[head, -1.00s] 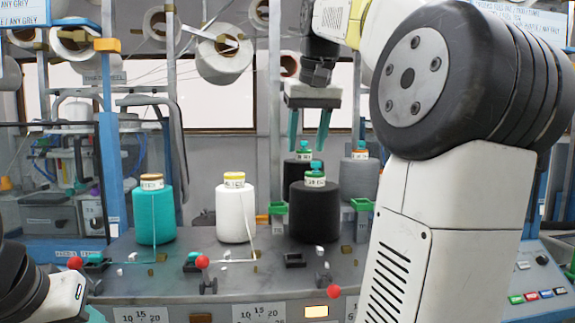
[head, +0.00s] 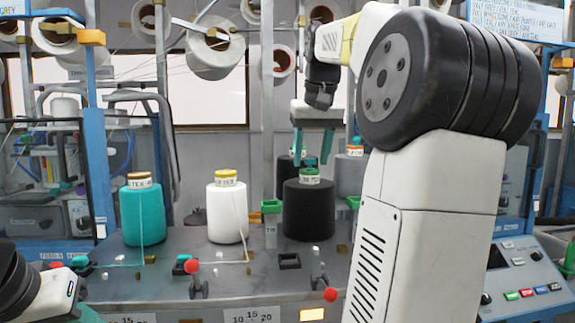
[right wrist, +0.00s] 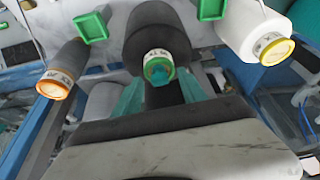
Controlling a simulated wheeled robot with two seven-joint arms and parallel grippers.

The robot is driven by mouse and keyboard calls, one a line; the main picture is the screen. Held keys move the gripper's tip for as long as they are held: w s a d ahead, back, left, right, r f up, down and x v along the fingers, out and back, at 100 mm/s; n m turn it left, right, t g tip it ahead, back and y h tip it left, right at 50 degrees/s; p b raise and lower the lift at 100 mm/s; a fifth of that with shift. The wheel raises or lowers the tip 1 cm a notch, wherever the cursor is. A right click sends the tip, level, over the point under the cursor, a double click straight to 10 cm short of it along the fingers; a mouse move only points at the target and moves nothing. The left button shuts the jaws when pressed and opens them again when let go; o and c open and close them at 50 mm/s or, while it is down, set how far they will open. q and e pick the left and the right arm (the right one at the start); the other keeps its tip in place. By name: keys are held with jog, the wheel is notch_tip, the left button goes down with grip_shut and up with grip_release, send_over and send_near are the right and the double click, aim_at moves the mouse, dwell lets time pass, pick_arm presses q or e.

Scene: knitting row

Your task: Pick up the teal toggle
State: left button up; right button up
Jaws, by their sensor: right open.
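A small teal piece (head: 310,163), which looks like the toggle, sits on the green-rimmed top of the front black yarn cone (head: 308,212). The teal piece also shows in the right wrist view (right wrist: 158,73). My right gripper (head: 313,148) has its teal fingers spread and pointing down, just above and around that cone top in the picture. In the right wrist view its fingers (right wrist: 160,95) lie on either side of the cone top, with nothing held. My left gripper (head: 88,314) shows only a bit of teal at the bottom left; its jaws are cut off.
A teal cone (head: 142,215) and a white cone (head: 227,212) stand to the left on the grey machine bed (head: 205,290). Another black cone and a grey cone (head: 350,175) stand behind. Red-knobbed levers (head: 191,266) line the front.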

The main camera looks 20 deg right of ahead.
grip_shut()
jog(key=shift+r, duration=0.1)
dwell(0.3)
jog(key=shift+r, duration=1.8)
jog(key=s+d+r, duration=0.1)
jog(key=s+d, duration=0.3)
jog(key=s, duration=1.1)
jog(key=shift+s+d+r, duration=0.15)
jog(key=shift+s, duration=0.1)
